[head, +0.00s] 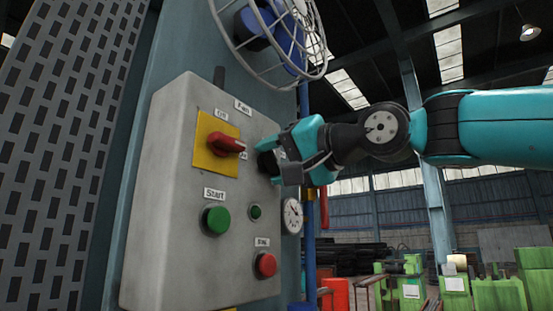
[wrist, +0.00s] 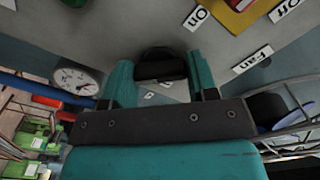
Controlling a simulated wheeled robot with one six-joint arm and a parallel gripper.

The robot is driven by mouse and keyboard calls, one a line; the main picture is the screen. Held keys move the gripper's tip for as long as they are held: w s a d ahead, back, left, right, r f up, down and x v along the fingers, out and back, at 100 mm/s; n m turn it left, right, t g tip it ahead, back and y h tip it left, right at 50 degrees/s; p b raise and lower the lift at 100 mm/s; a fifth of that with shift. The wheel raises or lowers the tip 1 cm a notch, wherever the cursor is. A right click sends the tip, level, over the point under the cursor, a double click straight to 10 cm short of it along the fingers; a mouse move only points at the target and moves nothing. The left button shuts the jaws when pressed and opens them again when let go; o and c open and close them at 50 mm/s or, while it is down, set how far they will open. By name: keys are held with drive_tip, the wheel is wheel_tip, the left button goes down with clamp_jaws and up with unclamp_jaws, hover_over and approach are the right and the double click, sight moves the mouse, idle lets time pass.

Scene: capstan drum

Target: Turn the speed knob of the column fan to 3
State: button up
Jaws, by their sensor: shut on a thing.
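The speed knob (head: 265,162) is a black knob on the right part of the grey control box (head: 165,215), mostly hidden by my gripper in the head view. In the wrist view the dark knob (wrist: 160,66) sits between the two teal fingers. My gripper (head: 280,163) is shut on it, reaching in from the right; its fingers also show in the wrist view (wrist: 160,82). The number labels around the knob are partly covered and I cannot read its setting. The column fan (head: 280,35), with a wire cage and blue parts, is above the box.
Left of the knob is a red rotary switch (head: 227,143) on a yellow plate. Green machines (head: 500,293) stand far right.

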drive_tip(key=o, duration=0.9)
drive_tip(key=shift+d, duration=0.15)
drive_tip(key=shift+b+v, duration=2.6)
drive_tip(key=shift+v, duration=6.05)
drive_tip(key=shift+f, duration=0.1)
